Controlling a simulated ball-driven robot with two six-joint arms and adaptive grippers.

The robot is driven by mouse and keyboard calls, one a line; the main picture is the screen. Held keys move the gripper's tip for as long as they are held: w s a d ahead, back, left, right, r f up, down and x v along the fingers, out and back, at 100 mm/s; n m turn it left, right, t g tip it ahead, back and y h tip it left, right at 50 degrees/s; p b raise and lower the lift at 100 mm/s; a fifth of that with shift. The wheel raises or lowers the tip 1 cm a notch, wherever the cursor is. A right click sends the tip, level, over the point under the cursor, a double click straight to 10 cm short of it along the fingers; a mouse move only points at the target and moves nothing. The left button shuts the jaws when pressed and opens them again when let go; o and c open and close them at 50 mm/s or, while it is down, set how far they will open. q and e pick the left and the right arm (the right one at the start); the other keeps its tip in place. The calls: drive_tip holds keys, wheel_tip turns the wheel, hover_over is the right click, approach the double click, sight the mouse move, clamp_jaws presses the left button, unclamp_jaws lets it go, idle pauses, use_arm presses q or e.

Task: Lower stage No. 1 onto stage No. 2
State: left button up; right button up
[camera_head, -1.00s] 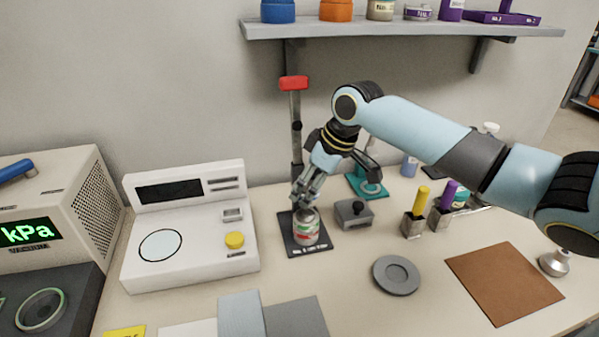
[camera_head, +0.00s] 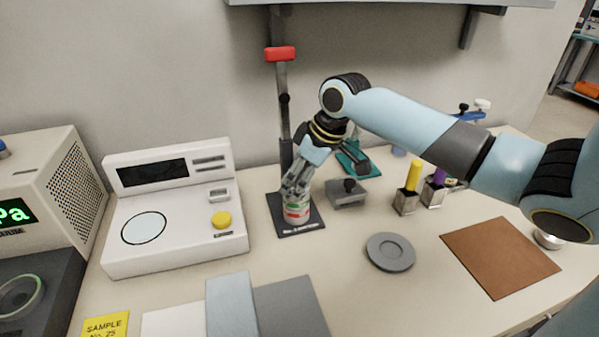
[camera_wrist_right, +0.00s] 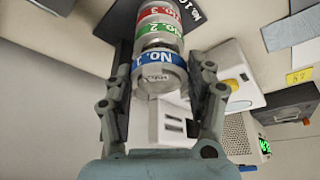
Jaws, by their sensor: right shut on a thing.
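My right gripper (camera_head: 296,197) comes down from above at the stack on the dark base plate (camera_head: 280,206). In the right wrist view its fingers (camera_wrist_right: 162,70) are shut on stage No. 1 (camera_wrist_right: 160,74), a metal ring with a blue band. Stage No. 2 (camera_wrist_right: 160,29), with a green band, lies just beyond it in line, and stage No. 3 (camera_wrist_right: 158,11), with a red band, beyond that. A grey metal part shows between the blue and green bands; I cannot tell whether the two stages are fully seated. In the head view the gripper hides the stack's top. My left gripper is not in view.
A post with a red top (camera_head: 280,54) rises behind the stack. A grey block with a knob (camera_head: 346,194) stands close to its right, and a white instrument (camera_head: 172,205) to its left. A grey round dish (camera_head: 390,251) and brown mat (camera_head: 500,256) lie in front right.

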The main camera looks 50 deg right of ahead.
drive_tip(key=shift+p, duration=0.75)
idle(0.6)
drive_tip(key=shift+f, duration=0.45)
idle(0.6)
drive_tip(key=o, duration=1.3)
drive_tip(key=shift+o, duration=0.2)
drive_tip(key=v, duration=1.2)
drive_tip(key=shift+s+f, duration=0.1)
